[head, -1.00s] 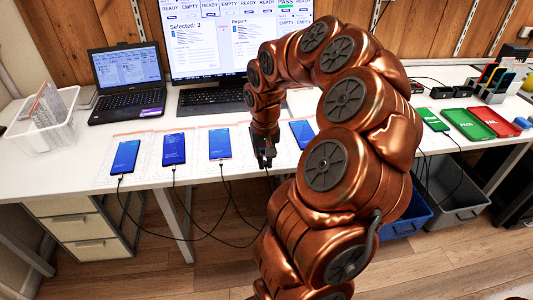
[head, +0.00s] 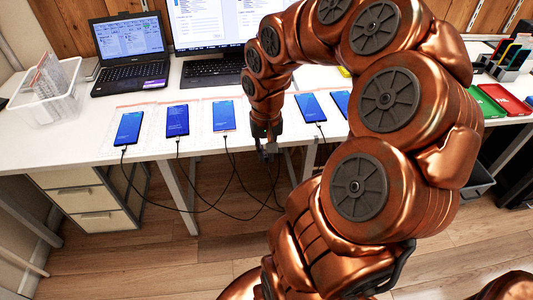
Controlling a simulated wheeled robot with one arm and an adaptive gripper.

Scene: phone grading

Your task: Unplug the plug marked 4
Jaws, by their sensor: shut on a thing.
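My gripper (head: 267,149) points down at the front edge of the table, right of the third phone. It appears shut on a small cable plug, mostly hidden between the fingers, with a dark cable hanging below. Its number cannot be read. Three phones with blue screens, a first (head: 128,128), a second (head: 177,121) and a third (head: 223,115), lie to the left, each with a cable at its near end. Another phone (head: 311,107) lies right of my arm, also cabled. Any phone directly behind my gripper is hidden by the arm.
The white table (head: 75,150) holds a laptop (head: 130,48), a keyboard (head: 213,69) and a white bin (head: 47,98) at the back left. A red tray (head: 507,99) lies at the right. Cables hang in loops below the front edge, close to my gripper.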

